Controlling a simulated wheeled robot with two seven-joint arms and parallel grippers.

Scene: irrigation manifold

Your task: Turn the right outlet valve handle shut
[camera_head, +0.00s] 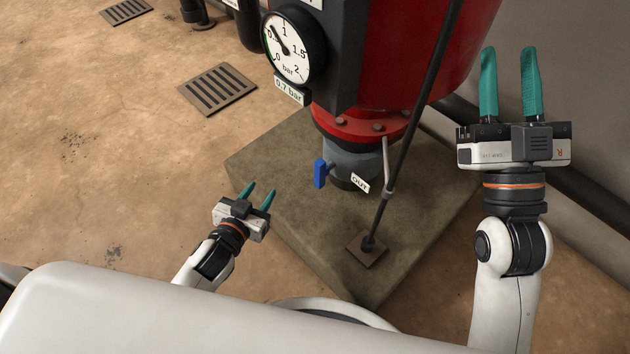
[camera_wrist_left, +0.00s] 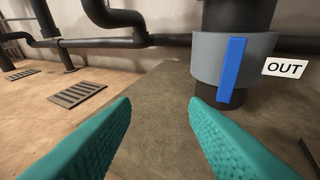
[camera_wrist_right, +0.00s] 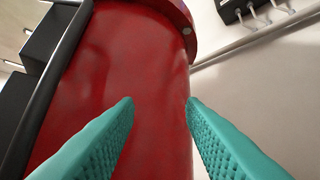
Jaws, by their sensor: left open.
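A blue valve handle (camera_head: 320,173) stands out from the left side of the grey outlet fitting (camera_head: 353,160) under the red tank. In the left wrist view the blue handle (camera_wrist_left: 232,70) is a nearly upright, slightly tilted bar, beyond and right of the fingers. A pale lever (camera_head: 387,168) hangs at the fitting's right side; I cannot tell what it belongs to. My left gripper (camera_head: 260,190) is open and empty, left of the blue handle and apart from it. My right gripper (camera_head: 508,50) is open and empty, right of the tank, with its fingers up.
The red tank (camera_head: 408,55) carries a pressure gauge (camera_head: 293,47). An OUT tag (camera_head: 360,183) is on the fitting. A dark slanted rod (camera_head: 410,120) runs down to a foot plate on the concrete plinth (camera_head: 290,215). Floor grates (camera_head: 217,89) lie left. Pipes run along the right wall.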

